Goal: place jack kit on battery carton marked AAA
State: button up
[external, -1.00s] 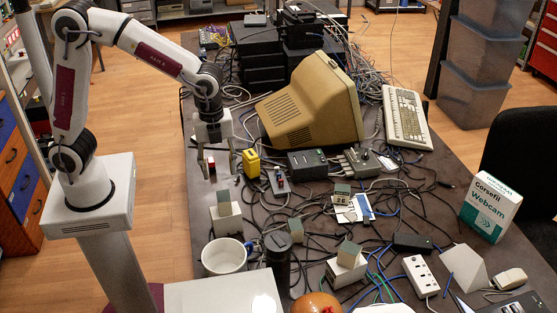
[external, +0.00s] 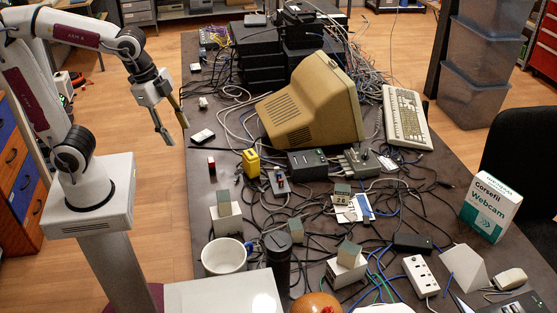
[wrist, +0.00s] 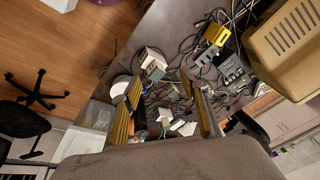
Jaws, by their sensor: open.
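My gripper (external: 174,131) is open and empty, off the table's left edge in the external view; its spread fingers also show in the wrist view (wrist: 166,88). No label reading AAA or jack kit is legible. A second white carton (external: 345,273) stands front centre with a similar cube (external: 349,253) on top. Another cube (external: 296,230) sits between them, and one (external: 342,193) stands near a white card. A small red and dark item (external: 211,166) stands near the left edge.
A white mug (external: 224,257) and a dark cylinder (external: 277,260) stand at the front. A yellow block (external: 251,162), a black box (external: 307,163) and a beige monitor (external: 310,105) lie beyond. Cables cover the middle. A Webcam box (external: 490,207) stands at right.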

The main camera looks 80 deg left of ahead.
jog(key=s+a+r+n+t, duration=0.1)
jog(key=s+a+n+t, duration=0.1)
jog(key=s+n, duration=0.5)
jog(key=shift+s+a+n, duration=0.3)
jog(key=shift+s+a, duration=0.35)
jog(key=shift+s, duration=0.25)
